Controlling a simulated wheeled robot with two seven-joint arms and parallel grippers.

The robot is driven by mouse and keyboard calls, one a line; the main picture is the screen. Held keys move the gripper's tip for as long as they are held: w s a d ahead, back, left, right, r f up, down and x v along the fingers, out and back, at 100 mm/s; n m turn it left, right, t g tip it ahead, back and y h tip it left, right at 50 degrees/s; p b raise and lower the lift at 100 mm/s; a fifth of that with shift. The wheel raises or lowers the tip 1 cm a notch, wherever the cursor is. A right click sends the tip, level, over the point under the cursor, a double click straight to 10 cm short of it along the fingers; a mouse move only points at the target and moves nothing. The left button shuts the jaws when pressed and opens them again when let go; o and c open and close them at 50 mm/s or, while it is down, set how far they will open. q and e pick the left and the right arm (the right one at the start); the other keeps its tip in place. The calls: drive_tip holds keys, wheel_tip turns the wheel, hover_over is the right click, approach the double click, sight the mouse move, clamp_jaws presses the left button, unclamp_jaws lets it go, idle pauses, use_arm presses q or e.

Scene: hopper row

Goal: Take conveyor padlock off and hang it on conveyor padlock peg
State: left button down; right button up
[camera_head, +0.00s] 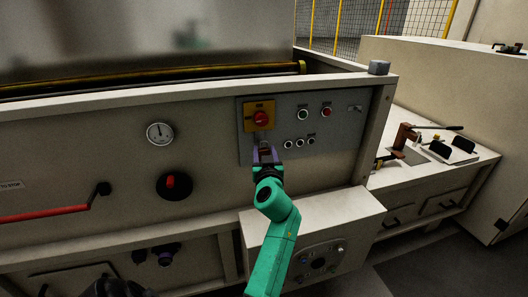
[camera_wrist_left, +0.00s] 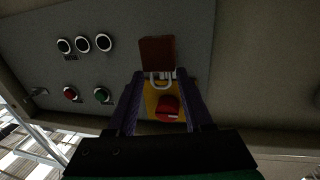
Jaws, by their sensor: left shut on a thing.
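The conveyor padlock (camera_wrist_left: 157,52) has a red-brown body and a pale shackle, which shows in the left wrist view at the edge of the yellow plate. My left gripper (camera_head: 264,150) is shut on the padlock, just below the yellow isolator (camera_head: 260,115) with its red knob. In the left wrist view the gripper's fingers (camera_wrist_left: 161,74) are on both sides of the shackle. I cannot tell whether the shackle still passes through the isolator. A small peg-like fitting (camera_head: 355,108) is at the panel's upper right; it also shows in the left wrist view (camera_wrist_left: 38,92).
The grey panel (camera_head: 341,143) carries several round buttons right of the isolator. A gauge (camera_head: 160,133) and a black dial with a red handle (camera_head: 174,185) are on the machine's left face. A cream box (camera_head: 346,212) projects below the panel. A bench with tools stands at the right.

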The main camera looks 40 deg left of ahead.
idle(0.3)
use_arm(q)
drive_tip(key=shift+b+v, duration=0.3)
drive_tip(key=shift+v, duration=0.95)
drive_tip(key=shift+w+d+f, duration=0.1)
drive_tip(key=shift+w+d, duration=0.1)
drive_tip(key=shift+d, duration=0.05)
drive_tip(key=c, duration=0.9)
unclamp_jaws()
clamp_jaws()
